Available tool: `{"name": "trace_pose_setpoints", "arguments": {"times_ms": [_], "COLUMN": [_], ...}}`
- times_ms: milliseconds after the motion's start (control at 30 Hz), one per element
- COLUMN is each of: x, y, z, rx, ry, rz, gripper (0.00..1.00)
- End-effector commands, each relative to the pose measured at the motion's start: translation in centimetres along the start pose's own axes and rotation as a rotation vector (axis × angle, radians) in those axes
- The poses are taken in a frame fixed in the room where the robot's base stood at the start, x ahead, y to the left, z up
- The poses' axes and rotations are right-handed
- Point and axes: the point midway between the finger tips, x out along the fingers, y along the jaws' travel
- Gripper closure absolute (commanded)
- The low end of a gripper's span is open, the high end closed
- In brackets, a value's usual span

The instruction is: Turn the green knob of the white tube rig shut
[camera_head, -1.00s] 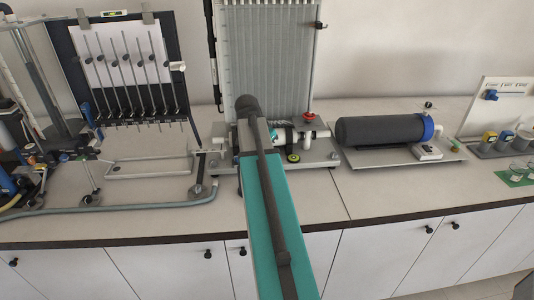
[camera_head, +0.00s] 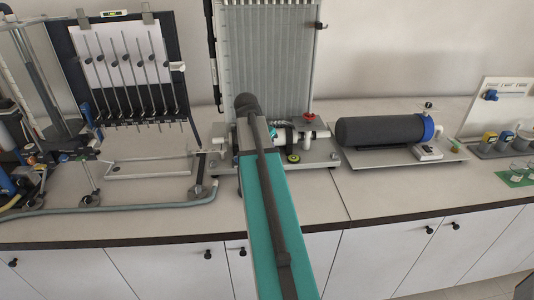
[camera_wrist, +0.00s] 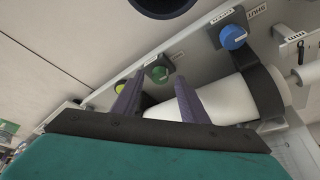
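The green knob (camera_wrist: 158,73) shows in the wrist view, mounted on the grey plate of the white tube rig. My gripper (camera_wrist: 157,84) is open, with its two dark fingers reaching toward the knob. The knob appears in the gap between the fingertips; I cannot tell whether they touch it. The rig's white tube (camera_wrist: 222,98) runs behind the right finger. In the head view, the rig's base plate (camera_head: 318,158) stands on the bench behind my arm, which hides the green knob and most of my gripper.
A blue knob (camera_wrist: 232,37) sits right of the green one, and a yellow-green round part (camera_wrist: 119,86) sits left. A red knob (camera_head: 309,116) tops the rig's right end.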

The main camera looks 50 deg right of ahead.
Motion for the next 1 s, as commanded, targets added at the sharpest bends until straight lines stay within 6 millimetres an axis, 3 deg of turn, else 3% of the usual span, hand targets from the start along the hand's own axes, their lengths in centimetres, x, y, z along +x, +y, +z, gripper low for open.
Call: {"name": "trace_pose_setpoints", "arguments": {"times_ms": [1000], "x": [-10.4], "y": [-0.1], "z": [0.0], "rx": [0.000], "ry": [0.002], "rz": [-0.002], "gripper": [0.60]}}
